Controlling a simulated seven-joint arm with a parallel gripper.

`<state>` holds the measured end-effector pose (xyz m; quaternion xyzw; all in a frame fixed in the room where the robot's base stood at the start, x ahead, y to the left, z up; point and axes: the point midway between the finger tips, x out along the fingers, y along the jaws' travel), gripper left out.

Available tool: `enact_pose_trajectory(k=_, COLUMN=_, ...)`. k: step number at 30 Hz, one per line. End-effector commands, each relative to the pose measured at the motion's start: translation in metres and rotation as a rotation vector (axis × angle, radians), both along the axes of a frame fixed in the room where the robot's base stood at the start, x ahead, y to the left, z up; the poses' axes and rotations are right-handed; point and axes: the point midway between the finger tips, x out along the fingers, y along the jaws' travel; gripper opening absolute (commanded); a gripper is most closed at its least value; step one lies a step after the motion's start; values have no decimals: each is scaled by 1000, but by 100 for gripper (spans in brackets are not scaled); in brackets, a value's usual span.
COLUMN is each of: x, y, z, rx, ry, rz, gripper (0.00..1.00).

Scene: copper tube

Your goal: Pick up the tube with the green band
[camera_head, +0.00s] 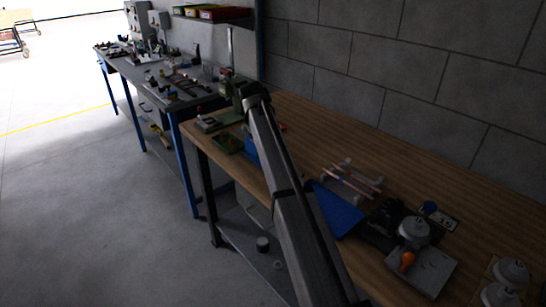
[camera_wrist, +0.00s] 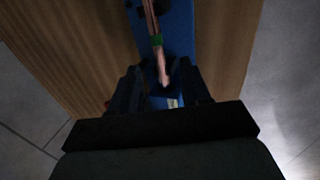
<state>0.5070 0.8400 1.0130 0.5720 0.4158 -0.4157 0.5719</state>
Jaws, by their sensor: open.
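In the wrist view the copper tube (camera_wrist: 150,18) runs down from the top edge, with a green band (camera_wrist: 156,41) around it. Its lower end lies in the gap between the fingers of my gripper (camera_wrist: 162,75). The gripper is open, with one dark finger on each side and space visible between each finger and the tube. I cannot tell the height gap between fingertips and tube. In the head view my arm covers the gripper and this tube.
A blue surface (camera_wrist: 182,25) lies under the tube on the wooden bench (camera_head: 310,130). In the head view, a pale rack (camera_head: 347,165) with tubes stands beside a blue tray (camera_head: 337,208). Machines crowd the right end. A green tray (camera_head: 227,143) sits near the left edge.

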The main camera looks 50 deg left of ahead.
Motion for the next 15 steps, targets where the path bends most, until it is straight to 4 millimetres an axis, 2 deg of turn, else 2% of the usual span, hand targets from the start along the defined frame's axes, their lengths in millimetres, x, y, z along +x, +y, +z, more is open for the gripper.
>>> enact_pose_trajectory(k=9, x=13, y=-5, z=-38, rx=-1, ry=1, rz=0, gripper=47)
enact_pose_trajectory(k=15, x=14, y=-4, z=-42, rx=1, ry=0, rz=0, gripper=47)
